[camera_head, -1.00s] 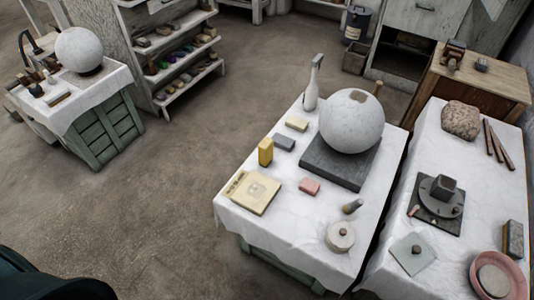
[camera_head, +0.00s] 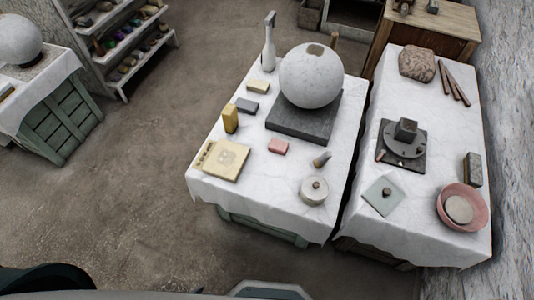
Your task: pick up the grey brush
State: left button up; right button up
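No thing is plainly a grey brush at this size. A dark grey block with a tan side (camera_head: 473,169) stands near the right edge of the right-hand table (camera_head: 360,225) and may be a brush. A short grey piece with a tan end (camera_head: 321,159) lies near the front right of the middle table (camera_head: 255,195) and could also be one. Neither of my grippers is in view.
The middle table holds a large plaster sphere (camera_head: 311,76) on a dark slab (camera_head: 288,124), a white round pot (camera_head: 313,191) and several small blocks. On the right-hand table are a pink bowl (camera_head: 484,222) and a dark turntable (camera_head: 404,143). Open floor (camera_head: 120,190) lies left.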

aim_at(322, 161)
jog(key=i+j, duration=0.15)
jog(key=j, duration=0.25)
jog(key=i+j, duration=0.15)
jog(key=j, duration=0.25)
jog(key=i+j, duration=0.15)
jog(key=j, duration=0.25)
jog(key=i+j, duration=0.1)
jog(key=j, duration=0.25)
jog(key=i+j, duration=0.15)
jog(key=j, duration=0.25)
jog(key=z, duration=1.2)
